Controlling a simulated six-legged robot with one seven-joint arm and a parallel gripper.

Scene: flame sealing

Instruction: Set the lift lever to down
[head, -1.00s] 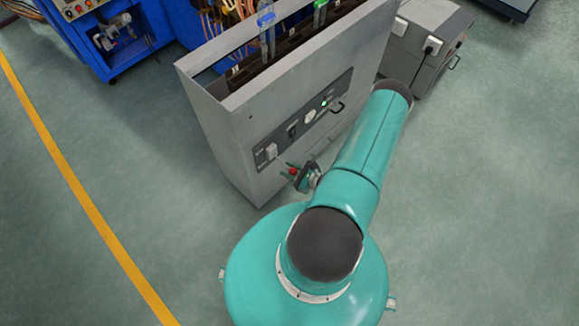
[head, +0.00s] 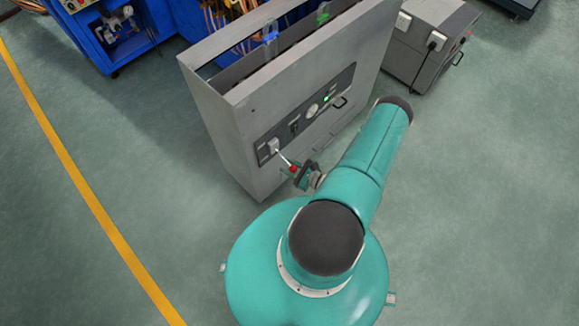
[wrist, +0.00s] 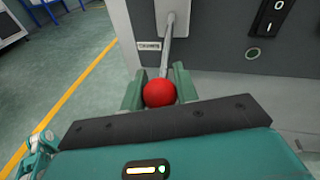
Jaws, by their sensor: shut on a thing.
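The lift lever has a red ball knob (wrist: 159,93) on a thin metal shaft (wrist: 168,50). The shaft runs from a light mount (wrist: 172,16) on the grey cabinet's front panel down to the knob, so the lever points downward and outward. My gripper (wrist: 158,90) is shut on the knob, with one green finger at each side. In the head view, the red knob (head: 293,168) sits at my gripper, below and right of the lever's mount (head: 272,146). A small label (wrist: 148,46) lies left of the shaft; its text is too blurred to read surely.
The grey cabinet (head: 220,120) has a black rocker switch (wrist: 270,18), a lit green lamp (head: 326,98) and a handle (head: 341,102). Blue (head: 270,38) and green (head: 322,15) holders show in its open top. A grey box (head: 415,50) stands right. Floor is clear at left.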

